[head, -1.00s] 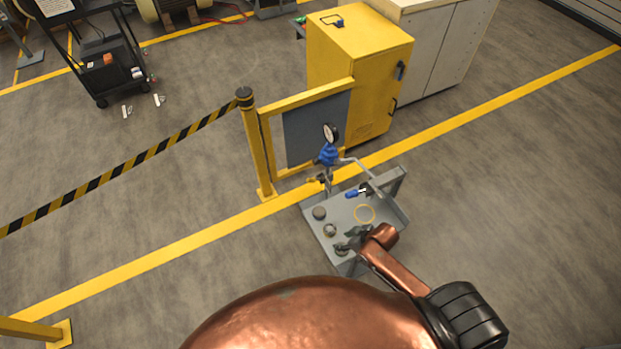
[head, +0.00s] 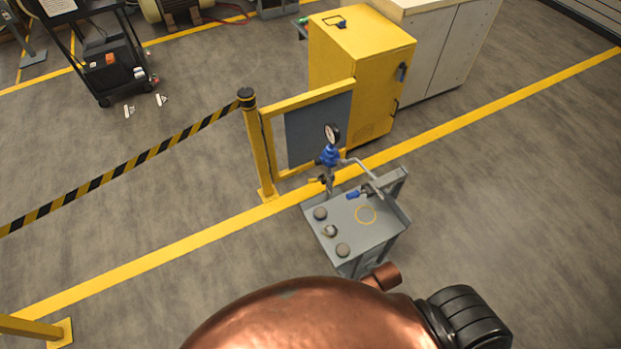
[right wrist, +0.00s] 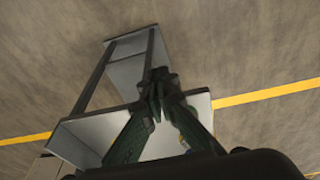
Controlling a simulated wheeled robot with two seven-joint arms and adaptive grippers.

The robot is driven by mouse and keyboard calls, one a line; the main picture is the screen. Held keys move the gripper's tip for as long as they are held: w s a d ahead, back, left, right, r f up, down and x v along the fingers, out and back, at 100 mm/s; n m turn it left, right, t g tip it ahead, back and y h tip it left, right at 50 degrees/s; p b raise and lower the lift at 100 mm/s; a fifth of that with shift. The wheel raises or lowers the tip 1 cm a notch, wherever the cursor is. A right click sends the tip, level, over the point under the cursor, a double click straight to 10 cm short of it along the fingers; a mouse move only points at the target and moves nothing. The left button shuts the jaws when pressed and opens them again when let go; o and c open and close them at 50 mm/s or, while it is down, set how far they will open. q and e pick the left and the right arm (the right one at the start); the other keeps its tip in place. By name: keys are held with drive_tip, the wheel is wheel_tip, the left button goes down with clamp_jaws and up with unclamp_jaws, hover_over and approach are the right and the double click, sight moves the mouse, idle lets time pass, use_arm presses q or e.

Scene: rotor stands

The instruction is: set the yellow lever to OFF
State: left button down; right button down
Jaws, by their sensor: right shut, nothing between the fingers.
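A small yellow lever (head: 317,179) is on the pipework at the back left of a grey stand (head: 352,233), below a blue fitting (head: 328,156) with a round gauge (head: 332,133). It is too small to read its setting. A blue-handled lever (head: 354,195) is to its right. My right gripper (right wrist: 157,82) shows in the right wrist view, its fingers together and empty, in front of the grey stand's metal parts. No lever shows in that view. In the head view only a copper part of my right arm shows near the stand's front. My left gripper is not in view.
The stand's top bears several round knobs (head: 320,213) and a yellow ring marking (head: 366,215). A yellow post (head: 258,150) and framed panel (head: 318,130) stand just behind it, with a yellow cabinet (head: 360,75) beyond. The floor to the right is clear.

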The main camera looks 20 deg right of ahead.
drive_tip(key=s+a+f+g, duration=0.1)
drive_tip(key=s+f, duration=0.4)
drive_tip(key=f, duration=0.5)
drive_tip(key=s+f, duration=0.4)
drive_tip(key=f, duration=0.6)
drive_tip(key=s+f+g, duration=0.1)
drive_tip(key=s+f, duration=0.7)
drive_tip(key=s, duration=0.5)
drive_tip(key=shift+s+d+f+n, duration=0.15)
drive_tip(key=shift+s+f+n, duration=0.1)
drive_tip(key=shift+s+n, duration=0.15)
drive_tip(key=shift+s, duration=0.1)
